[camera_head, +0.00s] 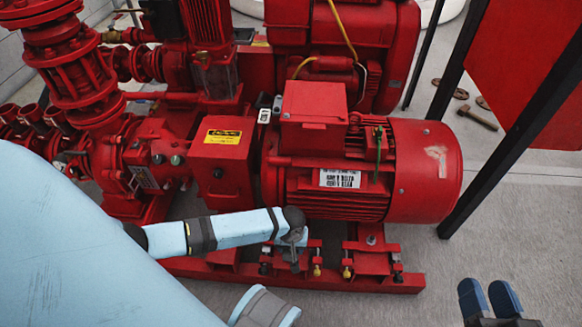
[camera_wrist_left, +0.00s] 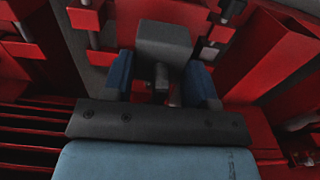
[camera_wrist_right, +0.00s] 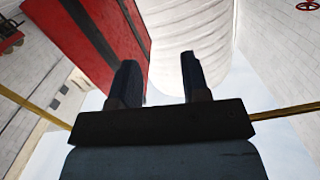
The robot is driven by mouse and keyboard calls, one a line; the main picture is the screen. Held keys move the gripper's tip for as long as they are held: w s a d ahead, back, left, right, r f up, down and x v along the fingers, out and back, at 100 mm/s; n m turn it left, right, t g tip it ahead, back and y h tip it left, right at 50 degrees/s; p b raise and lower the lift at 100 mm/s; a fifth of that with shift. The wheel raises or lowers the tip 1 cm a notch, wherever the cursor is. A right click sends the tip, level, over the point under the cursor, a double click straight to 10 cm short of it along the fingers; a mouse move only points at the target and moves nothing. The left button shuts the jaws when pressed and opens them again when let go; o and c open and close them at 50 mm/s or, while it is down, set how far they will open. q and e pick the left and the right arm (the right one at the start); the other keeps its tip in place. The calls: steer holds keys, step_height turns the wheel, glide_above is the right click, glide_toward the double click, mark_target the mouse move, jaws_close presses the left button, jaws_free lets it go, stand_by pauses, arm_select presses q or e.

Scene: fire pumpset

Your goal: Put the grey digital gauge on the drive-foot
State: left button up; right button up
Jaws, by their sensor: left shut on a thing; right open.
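My left gripper (camera_head: 287,238) is beside the lower front of the red motor, at the motor's feet. In the left wrist view its blue fingers (camera_wrist_left: 163,82) are shut on the grey digital gauge (camera_wrist_left: 163,42), a dark grey block with a short stem below. The gauge also shows small in the head view (camera_head: 296,238), partly hidden by the gripper. It is close to the left red motor foot, which I take as the drive-foot (camera_head: 312,262); I cannot tell whether they touch. My right gripper (camera_head: 489,298) is open and empty at the lower right, away from the pumpset.
The red motor (camera_head: 422,170) rises just behind my left gripper. A second red foot (camera_head: 372,262) with bolts stands to its right on the base rail. Black posts (camera_head: 476,140) and a red panel (camera_head: 535,70) stand at the right. The grey floor (camera_head: 440,275) in front is clear.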

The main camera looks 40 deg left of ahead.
arm_select(q)
step_height(320, 180, down, 4)
steer(key=shift+r+b, duration=0.15)
steer(key=shift+b, duration=0.9)
steer(key=shift+f, duration=0.25)
steer(key=shift+r, duration=0.15)
arm_select(e)
steer(key=shift+w+d+r+n+t+y, duration=0.2)
steer(key=shift+w+d+n+t+y, duration=0.15)
steer(key=shift+w+n, duration=0.4)
steer(key=shift+s, duration=0.1)
arm_select(q)
steer(key=o, duration=1.4)
steer(key=shift+f, duration=0.2)
steer(key=shift+c, duration=0.2)
arm_select(e)
steer(key=shift+s+f, duration=0.15)
steer(key=shift+f, duration=0.05)
